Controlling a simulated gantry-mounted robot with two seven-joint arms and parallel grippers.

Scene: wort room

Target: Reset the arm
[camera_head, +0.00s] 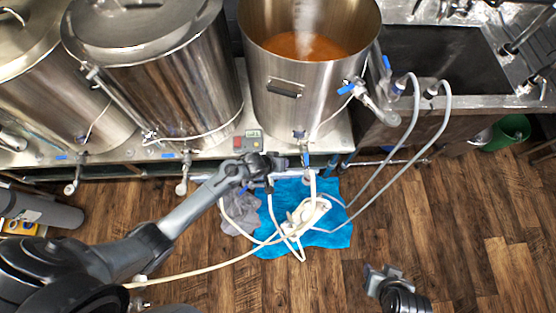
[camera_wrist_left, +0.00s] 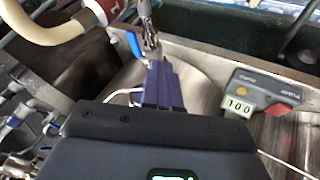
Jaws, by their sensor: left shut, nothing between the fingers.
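My left arm reaches in from the left in the head view. Its gripper (camera_head: 284,161) is shut and empty, in front of the open steel kettle (camera_head: 290,100) and close to the kettle's lower valve (camera_head: 302,140). In the left wrist view the dark purple fingers (camera_wrist_left: 163,85) are together, near a metal valve with a blue handle (camera_wrist_left: 135,45). I cannot tell whether they touch it. What looks like my right gripper (camera_head: 378,278) is low at the right in the head view, over the wood floor. Its fingers are too unclear to read.
Lidded steel kettles (camera_head: 155,75) stand at the left. A small digital controller (camera_head: 247,141) sits on the bench by the open kettle. Hoses (camera_head: 400,160) loop from the sink (camera_head: 440,60) to a white pump (camera_head: 306,215) on a blue towel (camera_head: 275,235).

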